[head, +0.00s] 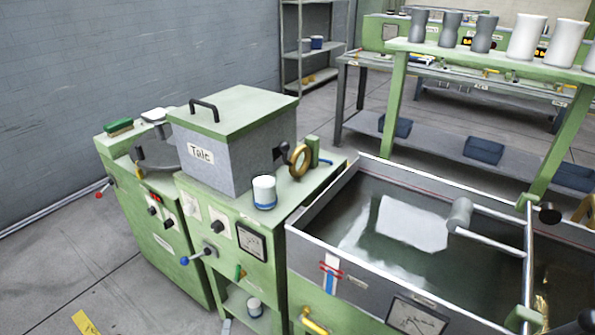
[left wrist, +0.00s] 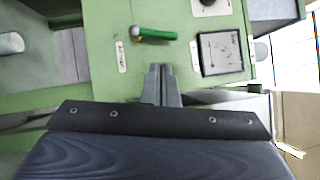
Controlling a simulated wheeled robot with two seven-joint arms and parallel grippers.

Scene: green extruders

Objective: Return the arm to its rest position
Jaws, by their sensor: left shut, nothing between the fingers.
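My left gripper (left wrist: 160,85) shows in the left wrist view, with its two grey fingers together and nothing between them. Past its fingertips is the green front of a machine, with a green-handled lever (left wrist: 152,33) and a square gauge (left wrist: 220,54). I cannot tell whether the fingers touch the panel. In the head view I cannot clearly make out either gripper. My right gripper is not seen.
In the head view, a green machine carries a grey box labelled Talc (head: 215,155) and a white cup (head: 264,191). A water tank (head: 345,275) stands to its right. Several cups stand on a green shelf (head: 500,62) behind. Bare floor (head: 150,295) lies at left.

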